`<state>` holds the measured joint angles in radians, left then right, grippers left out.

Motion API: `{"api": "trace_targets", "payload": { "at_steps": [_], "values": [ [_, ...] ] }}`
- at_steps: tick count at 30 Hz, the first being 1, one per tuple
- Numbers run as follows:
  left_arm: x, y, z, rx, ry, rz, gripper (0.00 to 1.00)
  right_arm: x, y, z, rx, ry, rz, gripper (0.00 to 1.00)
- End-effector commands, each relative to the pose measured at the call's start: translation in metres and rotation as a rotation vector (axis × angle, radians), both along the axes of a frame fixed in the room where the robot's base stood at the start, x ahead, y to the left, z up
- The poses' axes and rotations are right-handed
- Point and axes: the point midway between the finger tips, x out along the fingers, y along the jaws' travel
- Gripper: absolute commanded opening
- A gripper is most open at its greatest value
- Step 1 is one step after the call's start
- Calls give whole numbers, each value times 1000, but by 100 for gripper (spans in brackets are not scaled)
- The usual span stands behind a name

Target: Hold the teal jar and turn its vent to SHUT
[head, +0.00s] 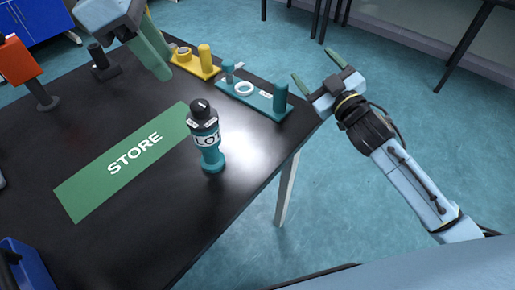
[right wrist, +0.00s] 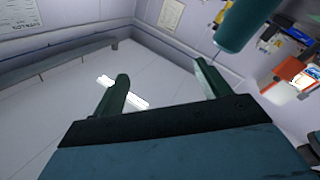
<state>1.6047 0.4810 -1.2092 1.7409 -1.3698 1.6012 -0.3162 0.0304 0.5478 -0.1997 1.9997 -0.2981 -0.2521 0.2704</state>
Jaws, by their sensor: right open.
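The teal jar (head: 210,158) stands upright on the black table, at the right edge of the green STORE mat (head: 90,192). It has a white band with partly visible dark letters and a black top with a dark vent knob (head: 200,107). Small pale labels sit below the knob, too small to read. My left gripper (head: 152,52) is above the table's far left part, away from the jar; its fingers overlap in view. My right gripper (head: 321,70) is open and empty beyond the table's right edge; its spread fingers also show in the right wrist view (right wrist: 162,88).
A teal stand (head: 262,98) with posts and a white ring lies near the right table edge, beside a yellow stand (head: 203,64). An orange device (head: 18,62) stands at left, a blue bin (head: 25,265) at lower left. The table around the jar's right side is clear.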

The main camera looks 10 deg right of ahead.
Motion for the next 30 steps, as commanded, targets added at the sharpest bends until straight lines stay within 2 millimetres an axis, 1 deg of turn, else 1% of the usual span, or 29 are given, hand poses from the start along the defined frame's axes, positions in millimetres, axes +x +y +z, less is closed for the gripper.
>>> {"api": "trace_targets", "payload": {
  "at_steps": [1, 2, 3, 5, 6, 8, 9, 10, 12, 15, 18, 21, 26, 30],
  "values": [
    [0, 0, 0, 0, 0, 0, 36, -15, 27, 1, 32, 13, 80, 76],
    [0, 0, 0, 0, 0, 0, 36, -25, 42, 1, 59, 26, 127, 76],
    [0, 0, 0, 0, 0, 0, 36, -39, 62, 0, 95, 46, 188, 76],
    [0, 0, 0, 0, 0, 0, 36, -61, 89, -3, 151, 87, 274, 76],
    [0, 0, 0, 0, 0, 0, 36, -76, 106, -6, 189, 119, 326, 76],
    [0, 0, 0, 0, 0, 0, 36, -97, 127, -9, 243, 169, 397, 76],
    [0, 0, 0, 0, 0, 0, 36, -112, 138, -12, 277, 203, 438, 76],
    [0, 0, 0, 0, 0, 0, 36, -121, 146, -13, 302, 227, 465, 76],
    [0, 0, 0, 0, 0, 0, 36, -142, 161, -16, 350, 280, 518, 76],
    [0, 0, 0, 0, 0, 0, 36, -163, 174, -19, 402, 338, 568, 76],
    [0, 0, 0, 0, 0, 0, 36, -174, 182, -20, 431, 368, 594, 76],
    [0, 0, 0, 0, 0, 0, 36, -175, 186, -20, 442, 379, 602, 76],
    [0, 0, 0, 0, 0, 0, 36, -162, 197, -19, 442, 376, 602, 76],
    [0, 0, 0, 0, 0, 0, 36, -146, 213, -19, 440, 375, 602, 76]
  ]
}}
